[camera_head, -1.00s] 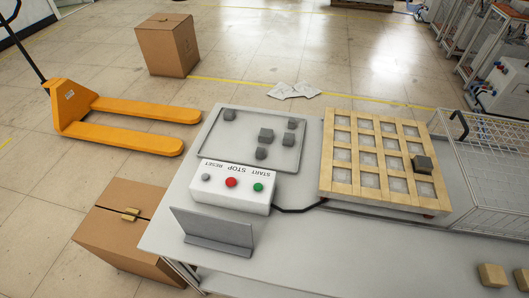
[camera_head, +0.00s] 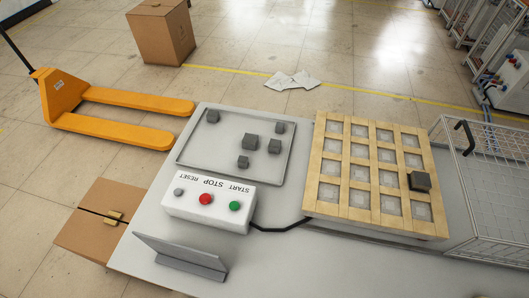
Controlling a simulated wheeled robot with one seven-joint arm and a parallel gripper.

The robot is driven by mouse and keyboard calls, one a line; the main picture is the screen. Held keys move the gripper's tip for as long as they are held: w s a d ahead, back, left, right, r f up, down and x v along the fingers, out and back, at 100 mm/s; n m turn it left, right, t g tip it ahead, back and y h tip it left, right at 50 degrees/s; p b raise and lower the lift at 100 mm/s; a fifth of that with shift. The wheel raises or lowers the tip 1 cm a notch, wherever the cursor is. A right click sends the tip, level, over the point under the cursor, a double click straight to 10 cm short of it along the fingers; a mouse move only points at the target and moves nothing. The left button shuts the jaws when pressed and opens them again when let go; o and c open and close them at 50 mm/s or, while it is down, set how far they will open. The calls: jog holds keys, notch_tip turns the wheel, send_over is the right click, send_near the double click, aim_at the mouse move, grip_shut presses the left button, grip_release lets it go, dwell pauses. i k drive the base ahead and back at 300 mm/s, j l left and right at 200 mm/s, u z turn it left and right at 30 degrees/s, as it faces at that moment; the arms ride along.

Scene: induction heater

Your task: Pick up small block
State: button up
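Several small dark grey blocks lie apart on a shallow grey tray (camera_head: 191,153) at the back left of the table. The largest-looking block (camera_head: 250,142) is near the tray's middle. Smaller ones are at the back left (camera_head: 212,116), the back right (camera_head: 280,127), the right (camera_head: 274,146) and the front (camera_head: 242,161). Another dark block (camera_head: 419,181) sits on the right side of a wooden grid (camera_head: 376,195) with pale square cells. My gripper is not in view.
A white control box (camera_head: 208,205) with START, STOP and RESET buttons stands in front of the tray. A grey angled plate (camera_head: 180,257) is at the table's front left. A wire basket (camera_head: 490,190) stands at the right. The front middle of the table (camera_head: 320,265) is clear.

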aim_at(242, 162)
jog(key=j+z, duration=0.3)
jog(key=j, duration=0.6)
jog(key=j+z, duration=0.3)
jog(key=j, duration=1.55)
jog(key=k+j, duration=0.1)
jog(key=j, duration=0.9)
jog(key=j+z, duration=0.1)
jog(key=j, duration=0.85)
